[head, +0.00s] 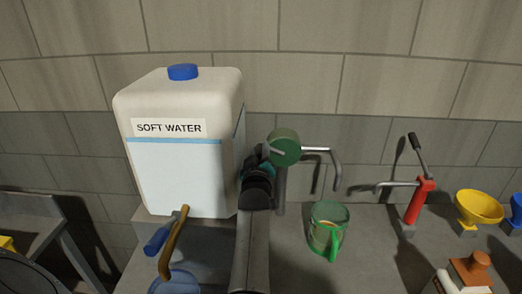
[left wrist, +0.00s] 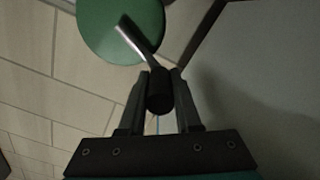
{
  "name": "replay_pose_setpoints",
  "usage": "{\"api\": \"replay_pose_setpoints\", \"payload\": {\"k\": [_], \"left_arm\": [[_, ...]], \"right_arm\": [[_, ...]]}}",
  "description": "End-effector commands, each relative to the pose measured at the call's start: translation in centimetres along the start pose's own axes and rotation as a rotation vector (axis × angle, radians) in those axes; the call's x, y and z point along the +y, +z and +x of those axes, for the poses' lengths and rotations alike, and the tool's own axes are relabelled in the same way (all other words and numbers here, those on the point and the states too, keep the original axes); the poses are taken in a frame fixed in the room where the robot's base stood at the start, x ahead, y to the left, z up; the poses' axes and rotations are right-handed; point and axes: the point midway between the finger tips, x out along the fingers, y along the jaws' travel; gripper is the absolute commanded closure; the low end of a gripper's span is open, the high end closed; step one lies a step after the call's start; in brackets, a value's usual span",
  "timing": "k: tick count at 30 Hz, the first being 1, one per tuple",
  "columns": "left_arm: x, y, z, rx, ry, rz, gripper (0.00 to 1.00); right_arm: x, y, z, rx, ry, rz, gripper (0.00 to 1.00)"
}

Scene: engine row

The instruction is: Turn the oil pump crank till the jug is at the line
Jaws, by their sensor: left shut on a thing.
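The oil pump (head: 284,147) has a round green body on a post, with a grey spout (head: 325,152) reaching right and bending down. A green see-through jug (head: 329,229) stands on the bench below the spout, its handle towards me. A pale orange band shows inside or on it; I cannot tell the oil level. My left gripper (head: 258,165) is at the pump's left side, its fingers mostly hidden by its own wrist. In the left wrist view, it is shut on the black grip of the crank (left wrist: 158,92), whose metal arm runs to the green disc (left wrist: 118,25). My right gripper is out of view.
A large white "SOFT WATER" tank (head: 180,165) stands close left of my arm. A red hand pump (head: 418,202), yellow funnel (head: 478,208) and a white can with an orange-brown top (head: 470,270) stand right. A brown-handled blue vessel (head: 174,282) is at front left.

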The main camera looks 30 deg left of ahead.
Motion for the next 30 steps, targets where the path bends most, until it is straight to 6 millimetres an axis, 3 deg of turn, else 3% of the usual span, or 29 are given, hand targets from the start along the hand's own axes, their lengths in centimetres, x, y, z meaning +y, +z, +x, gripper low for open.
{"api": "replay_pose_setpoints", "payload": {"k": [11, 12, 19, 30], "left_arm": [[0.02, -0.10, 0.03, 0.003, 0.001, -0.006, 1.00], [0.02, -0.10, 0.03, 0.003, 0.001, -0.005, 0.65], [-0.01, -0.06, 0.02, 0.001, 0.000, -0.004, 0.39], [-0.03, 0.00, 0.01, 0.000, 0.000, -0.004, 0.38]], "right_arm": [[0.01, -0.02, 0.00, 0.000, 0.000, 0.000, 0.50], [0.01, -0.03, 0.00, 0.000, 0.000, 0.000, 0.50], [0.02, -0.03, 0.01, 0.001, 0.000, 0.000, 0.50], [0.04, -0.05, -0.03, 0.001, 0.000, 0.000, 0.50]]}}
